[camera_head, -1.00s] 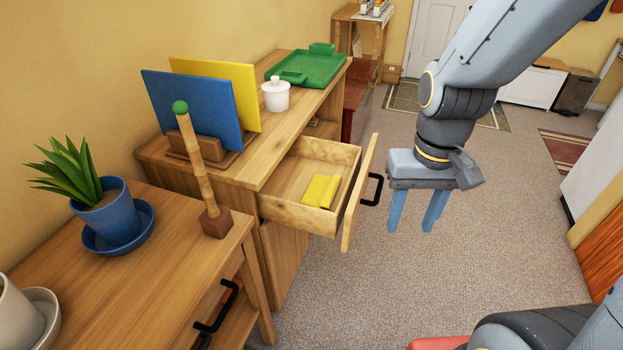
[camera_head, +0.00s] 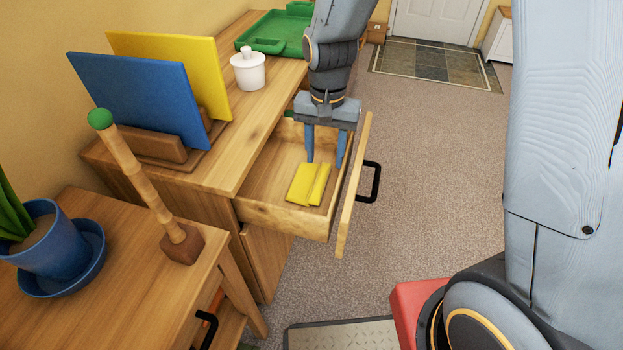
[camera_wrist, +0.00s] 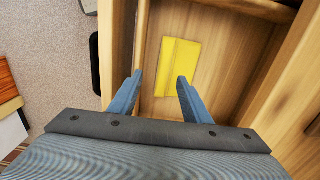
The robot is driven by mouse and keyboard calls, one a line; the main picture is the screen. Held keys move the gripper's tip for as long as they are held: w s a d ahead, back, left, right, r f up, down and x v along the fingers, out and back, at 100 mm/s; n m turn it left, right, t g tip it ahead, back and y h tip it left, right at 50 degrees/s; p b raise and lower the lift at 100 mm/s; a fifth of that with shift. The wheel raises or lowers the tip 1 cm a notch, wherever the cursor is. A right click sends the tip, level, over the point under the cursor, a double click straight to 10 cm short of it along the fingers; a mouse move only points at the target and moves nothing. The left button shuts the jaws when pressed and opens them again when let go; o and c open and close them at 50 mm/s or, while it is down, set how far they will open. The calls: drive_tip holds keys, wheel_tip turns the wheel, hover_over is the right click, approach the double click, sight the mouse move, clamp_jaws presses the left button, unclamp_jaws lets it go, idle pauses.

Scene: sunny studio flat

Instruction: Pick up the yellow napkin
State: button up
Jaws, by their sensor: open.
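The yellow napkin (camera_head: 308,184) lies folded on the floor of the open wooden drawer (camera_head: 262,184), near the drawer's near end. It also shows in the wrist view (camera_wrist: 178,66), flat on the drawer bottom just beyond my fingertips. My gripper (camera_head: 325,162) is open and empty, pointing down over the drawer. Its two blue fingers (camera_wrist: 160,84) are spread in the wrist view, with the napkin ahead between their lines. The fingertips look close behind the napkin and do not touch it as far as I can see.
The drawer front with its black handle (camera_head: 369,182) stands close to the fingers. On the cabinet are a white lidded jar (camera_head: 248,72), a green tray (camera_head: 270,36) and blue and yellow boards (camera_head: 140,98) in a rack. Open carpet lies right of the drawer.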

sight(321, 179)
drive_tip(key=shift+w+a+f+b, duration=0.3)
drive_tip(key=shift+w+f, duration=0.35)
drive_tip(key=shift+f, duration=1.6)
drive_tip(key=f, duration=0.4)
drive_tip(key=shift+w+f, duration=0.2)
drive_tip(key=shift+f, duration=0.2)
clamp_jaws()
